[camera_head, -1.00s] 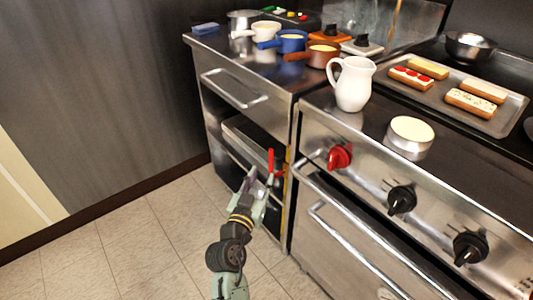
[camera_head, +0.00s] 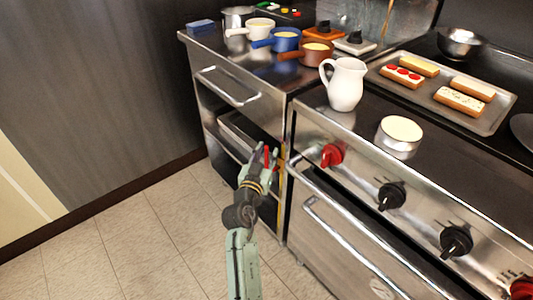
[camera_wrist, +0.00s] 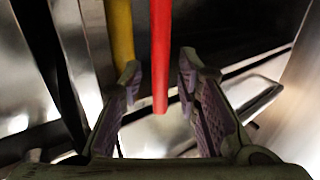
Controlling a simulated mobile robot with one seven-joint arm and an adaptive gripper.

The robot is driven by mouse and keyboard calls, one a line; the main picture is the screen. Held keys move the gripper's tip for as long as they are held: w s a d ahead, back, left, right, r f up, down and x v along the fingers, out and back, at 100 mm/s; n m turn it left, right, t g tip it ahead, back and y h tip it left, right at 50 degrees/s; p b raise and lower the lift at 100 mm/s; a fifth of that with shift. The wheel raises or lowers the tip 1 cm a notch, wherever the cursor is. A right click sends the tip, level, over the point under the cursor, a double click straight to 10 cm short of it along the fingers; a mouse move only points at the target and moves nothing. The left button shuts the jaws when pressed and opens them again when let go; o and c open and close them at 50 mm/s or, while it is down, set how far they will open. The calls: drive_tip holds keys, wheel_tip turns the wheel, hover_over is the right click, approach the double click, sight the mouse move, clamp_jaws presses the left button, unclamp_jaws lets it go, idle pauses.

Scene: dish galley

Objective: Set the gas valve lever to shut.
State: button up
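The gas valve lever is a red bar (camera_head: 267,155) by the yellow gas pipe (camera_head: 282,165), at the gap between the steel counter and the stove. In the wrist view the red lever (camera_wrist: 160,50) comes down from the top edge, and its lower end shows between my fingers. The yellow pipe (camera_wrist: 121,30) runs just left of it. My gripper (camera_wrist: 158,95) is open, with a finger on each side of the lever's end and visible space on both sides. In the head view my gripper (camera_head: 264,155) partly covers the lever. The lever's pivot is hidden.
The stove front (camera_head: 330,215) has a red knob (camera_head: 332,155), black knobs and a long oven handle. The counter (camera_head: 240,60) has a drawer handle (camera_head: 230,87) and open shelves. A white pitcher (camera_head: 345,85) stands on the stove top. The tiled floor (camera_head: 150,240) is clear.

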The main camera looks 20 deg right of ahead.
clamp_jaws()
idle(0.7)
